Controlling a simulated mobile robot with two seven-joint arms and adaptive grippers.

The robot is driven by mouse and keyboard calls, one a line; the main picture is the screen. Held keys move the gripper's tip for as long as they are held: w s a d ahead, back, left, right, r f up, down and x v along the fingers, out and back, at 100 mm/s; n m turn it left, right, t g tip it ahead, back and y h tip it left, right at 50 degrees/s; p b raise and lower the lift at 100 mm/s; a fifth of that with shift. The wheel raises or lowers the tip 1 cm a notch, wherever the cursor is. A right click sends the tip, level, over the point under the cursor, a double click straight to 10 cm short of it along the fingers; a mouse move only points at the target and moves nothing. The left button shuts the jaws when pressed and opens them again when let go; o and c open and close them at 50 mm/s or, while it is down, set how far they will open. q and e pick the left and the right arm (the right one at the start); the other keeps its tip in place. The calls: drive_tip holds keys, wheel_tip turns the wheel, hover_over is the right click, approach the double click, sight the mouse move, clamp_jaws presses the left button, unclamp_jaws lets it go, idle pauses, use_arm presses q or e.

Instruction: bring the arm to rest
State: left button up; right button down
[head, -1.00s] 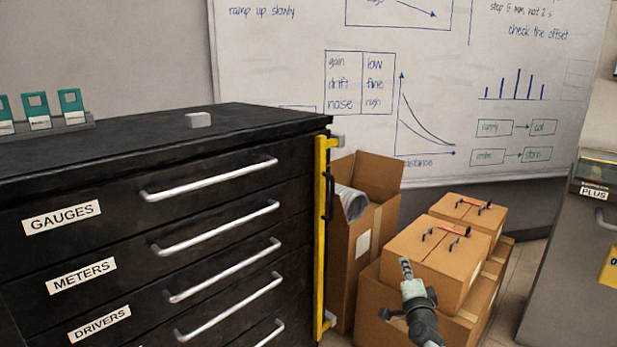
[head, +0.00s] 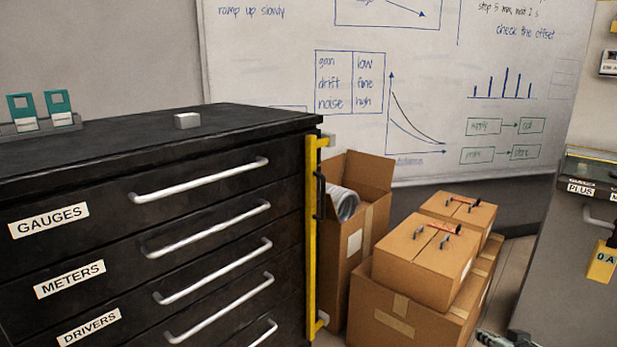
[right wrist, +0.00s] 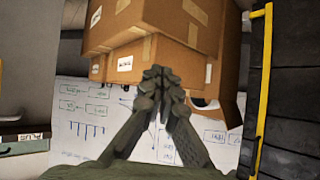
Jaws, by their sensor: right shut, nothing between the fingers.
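My right gripper (head: 494,339) shows only as a small tip at the bottom edge of the head view, right of the stacked boxes. In the right wrist view, my right gripper (right wrist: 163,76) has its fingertips together with nothing between them. The cardboard boxes lie beyond the fingers there; I cannot tell the exact gap. My left gripper is in neither view.
A black drawer cabinet (head: 170,165) with a yellow upright bar (head: 311,240) fills the left. An open carton (head: 368,222) and stacked cardboard boxes (head: 424,264) stand beside it. A grey cabinet (head: 560,270) is at the right. A whiteboard (head: 450,60) hangs behind.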

drive_tip(key=s+a+f+n+g+h, duration=0.1)
drive_tip(key=s+f+n+g, duration=0.15)
drive_tip(key=s, duration=0.75)
drive_tip(key=s+a+f+n+g+h, duration=0.1)
drive_tip(key=s+a+n+g+h, duration=0.15)
drive_tip(key=s, duration=0.75)
drive_tip(key=s+a+f+n+g, duration=0.1)
drive_tip(key=s+g, duration=0.2)
drive_tip(key=s, duration=0.6)
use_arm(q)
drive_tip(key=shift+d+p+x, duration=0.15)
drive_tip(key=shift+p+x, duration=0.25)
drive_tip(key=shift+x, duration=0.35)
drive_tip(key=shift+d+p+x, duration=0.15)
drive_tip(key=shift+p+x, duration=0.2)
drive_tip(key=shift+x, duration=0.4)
use_arm(e)
drive_tip(key=s+a+f+m+y, duration=0.2)
drive_tip(key=a+f, duration=0.5)
drive_tip(key=a, duration=0.5)
drive_tip(key=shift+g+y, duration=0.3)
drive_tip(key=shift+y, duration=0.15)
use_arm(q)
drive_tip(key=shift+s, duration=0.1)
